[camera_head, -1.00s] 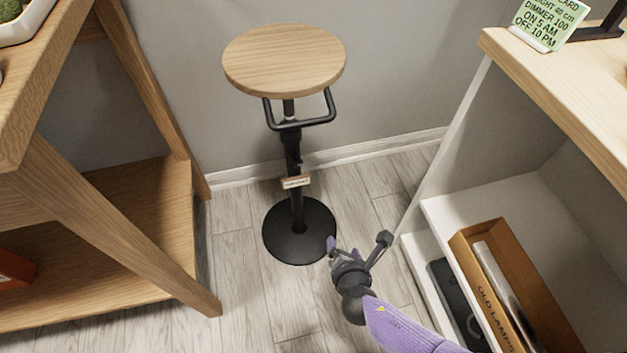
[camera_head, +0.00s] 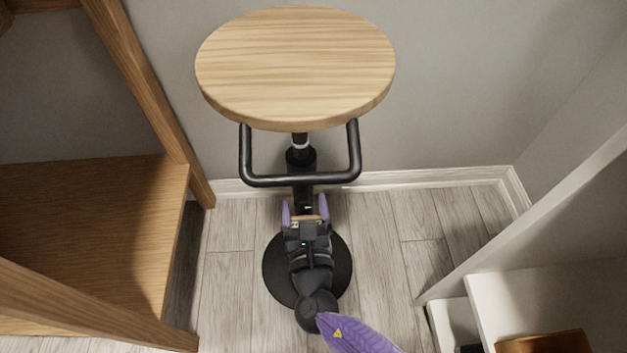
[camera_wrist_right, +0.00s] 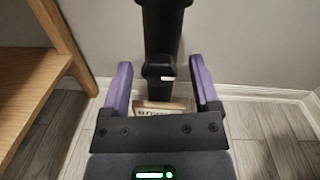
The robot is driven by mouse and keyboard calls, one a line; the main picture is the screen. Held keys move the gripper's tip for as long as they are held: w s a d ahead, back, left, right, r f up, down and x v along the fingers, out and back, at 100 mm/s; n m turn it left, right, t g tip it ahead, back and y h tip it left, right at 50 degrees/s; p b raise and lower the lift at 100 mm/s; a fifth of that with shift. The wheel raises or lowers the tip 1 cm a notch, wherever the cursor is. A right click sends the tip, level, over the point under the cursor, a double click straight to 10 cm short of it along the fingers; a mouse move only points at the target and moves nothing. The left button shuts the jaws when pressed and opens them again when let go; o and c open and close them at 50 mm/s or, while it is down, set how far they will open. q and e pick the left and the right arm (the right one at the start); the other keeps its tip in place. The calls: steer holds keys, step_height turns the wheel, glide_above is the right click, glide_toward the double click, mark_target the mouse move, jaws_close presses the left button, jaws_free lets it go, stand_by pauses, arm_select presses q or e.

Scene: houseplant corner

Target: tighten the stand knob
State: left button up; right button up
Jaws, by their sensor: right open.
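The plant stand has a round wooden top (camera_head: 295,65), a black column (camera_wrist_right: 162,30) and a round black base (camera_head: 341,268). A dark block with a small white mark, which looks like the stand knob (camera_wrist_right: 160,72), sticks out from the column toward the right wrist camera. My right gripper (camera_head: 305,209) is in front of the column, below the bar. Its purple fingers are open, one on each side of the knob in the wrist view, with gaps and no visible contact. My left gripper is not in view.
A black bar handle (camera_head: 300,181) juts out under the top. A small wooden label (camera_wrist_right: 160,106) shows low between the fingers. A wooden shelf unit (camera_head: 90,220) stands at left, a white cabinet (camera_head: 530,300) at right. Bare floor lies on both sides of the base.

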steer(key=shift+w, duration=0.15)
jaws_close()
stand_by(0.4)
